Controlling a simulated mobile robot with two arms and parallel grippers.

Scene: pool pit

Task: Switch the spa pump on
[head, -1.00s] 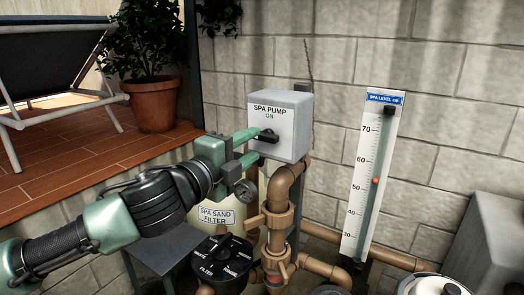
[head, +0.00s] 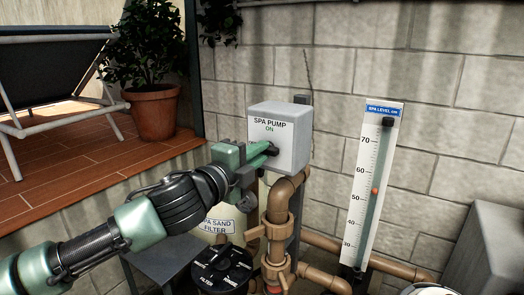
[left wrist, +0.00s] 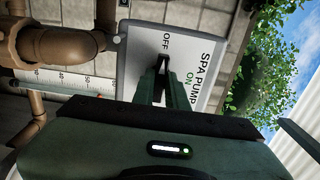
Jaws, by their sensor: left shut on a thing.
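The grey spa pump switch box (head: 299,132) stands against the block wall, with "SPA PUMP" and a green "ON" on its white face. The box face (left wrist: 136,62) fills the middle of the left wrist view, where "OFF" also shows. A black switch knob (head: 273,149) sits on the face. My left gripper (head: 267,148) is shut on this knob, its green fingers side by side. In the left wrist view the knob (left wrist: 163,66) shows between the fingertips, its end towards "OFF". The fingers hide part of it. My right gripper is out of view.
Brown pipes (head: 277,205) run close below the box. A black filter valve dial (head: 224,266) lies below my arm. A spa level gauge (head: 373,190) leans at the right. A potted plant (head: 154,113) and lounger (head: 55,60) stand on the deck at left.

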